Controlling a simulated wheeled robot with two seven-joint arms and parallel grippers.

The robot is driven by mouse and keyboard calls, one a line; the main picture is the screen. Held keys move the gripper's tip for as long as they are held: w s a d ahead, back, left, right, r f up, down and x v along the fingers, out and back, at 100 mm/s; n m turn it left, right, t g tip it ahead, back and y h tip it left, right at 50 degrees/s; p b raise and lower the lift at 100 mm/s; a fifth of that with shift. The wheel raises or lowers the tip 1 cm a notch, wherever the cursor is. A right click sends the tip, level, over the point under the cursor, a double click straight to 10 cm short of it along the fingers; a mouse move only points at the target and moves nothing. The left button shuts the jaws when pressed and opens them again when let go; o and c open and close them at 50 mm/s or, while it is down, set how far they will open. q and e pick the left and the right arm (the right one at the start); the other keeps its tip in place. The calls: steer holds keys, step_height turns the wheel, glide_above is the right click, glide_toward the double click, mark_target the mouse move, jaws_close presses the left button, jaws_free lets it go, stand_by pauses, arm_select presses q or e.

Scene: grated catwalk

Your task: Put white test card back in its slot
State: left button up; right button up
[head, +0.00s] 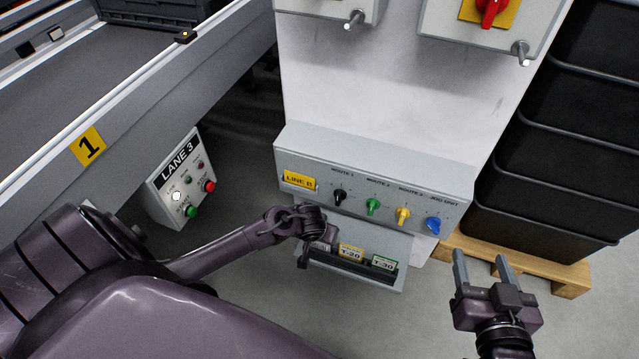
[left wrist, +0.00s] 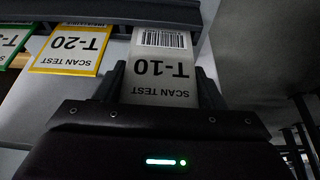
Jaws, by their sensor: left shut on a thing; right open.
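The white T-10 test card (left wrist: 160,78) is between the fingers of my left gripper (left wrist: 165,85), which is shut on it. In the left wrist view the card appears upside down, and its barcode end meets the dark edge of the card rack (left wrist: 110,10). I cannot tell how deep it sits. In the head view my left gripper (head: 318,236) is at the left end of the rack (head: 345,275) and hides most of the card. The yellow T-20 card (head: 351,253) and green T-30 card (head: 384,263) stand beside it. My right gripper (head: 482,264) is open and empty, right of the rack.
Above the rack is a grey panel (head: 450,197) with black, green, yellow and blue knobs. The LANE 3 button box (head: 180,180) and conveyor (head: 130,80) are left. Black crates (head: 545,205) on a wooden pallet (head: 570,277) stand right. Floor between is clear.

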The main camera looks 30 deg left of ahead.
arm_select(q)
steer(key=shift+f+b, duration=0.65)
steer(key=shift+f, duration=0.6)
steer(key=o, duration=1.3)
step_height(320, 180, up, 8)
steer(key=p, duration=0.9)
